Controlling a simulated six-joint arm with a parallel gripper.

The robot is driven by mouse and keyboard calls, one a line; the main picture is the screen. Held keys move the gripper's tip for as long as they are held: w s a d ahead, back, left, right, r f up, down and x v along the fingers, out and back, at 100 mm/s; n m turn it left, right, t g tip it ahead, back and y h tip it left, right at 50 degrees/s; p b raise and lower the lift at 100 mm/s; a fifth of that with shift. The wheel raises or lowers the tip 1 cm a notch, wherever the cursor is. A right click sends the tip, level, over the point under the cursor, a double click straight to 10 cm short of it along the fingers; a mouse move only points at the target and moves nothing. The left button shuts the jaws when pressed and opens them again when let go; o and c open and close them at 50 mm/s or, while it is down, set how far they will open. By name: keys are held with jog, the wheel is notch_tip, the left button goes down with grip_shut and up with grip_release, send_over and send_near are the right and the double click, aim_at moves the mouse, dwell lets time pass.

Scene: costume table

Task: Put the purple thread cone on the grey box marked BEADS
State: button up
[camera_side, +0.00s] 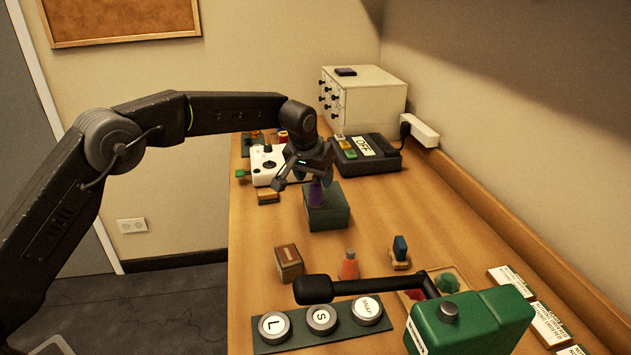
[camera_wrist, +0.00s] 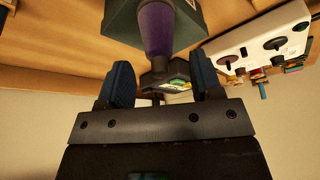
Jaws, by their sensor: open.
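The purple thread cone (camera_side: 315,192) stands upright on top of a dark grey-green box (camera_side: 328,216) near the middle of the table. No BEADS lettering is readable on this box. My gripper (camera_side: 304,178) is just above the cone and hides its upper part in the side view. In the wrist view the two blue-padded fingers (camera_wrist: 162,80) are spread apart. The cone (camera_wrist: 155,30) shows beyond the gap between them, its wide end at the box (camera_wrist: 121,22). No finger is seen pressed on the cone.
A white control box (camera_side: 266,161) and a dark device with a display (camera_side: 368,156) stand behind. In front are a small brown box (camera_side: 288,262), an orange bottle (camera_side: 349,266), lettered round buttons (camera_side: 321,319) and a green machine with a black lever (camera_side: 470,322).

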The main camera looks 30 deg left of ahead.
jog(key=a+v, duration=0.1)
jog(key=v, duration=0.9)
jog(key=s+a+r, duration=0.2)
jog(key=s+r, duration=0.2)
jog(key=s, duration=0.5)
jog(key=s+a+r, duration=0.1)
jog(key=s+r, duration=0.3)
jog(key=s, duration=0.5)
jog(key=s+a+f, duration=0.1)
jog(key=s+f, duration=0.3)
jog(key=s, duration=0.6)
jog(key=s+f+m+t, duration=0.1)
jog(key=s+f, duration=0.3)
jog(key=s, duration=0.6)
jog(key=shift+s+a+h, duration=0.3)
jog(key=shift+a, duration=0.05)
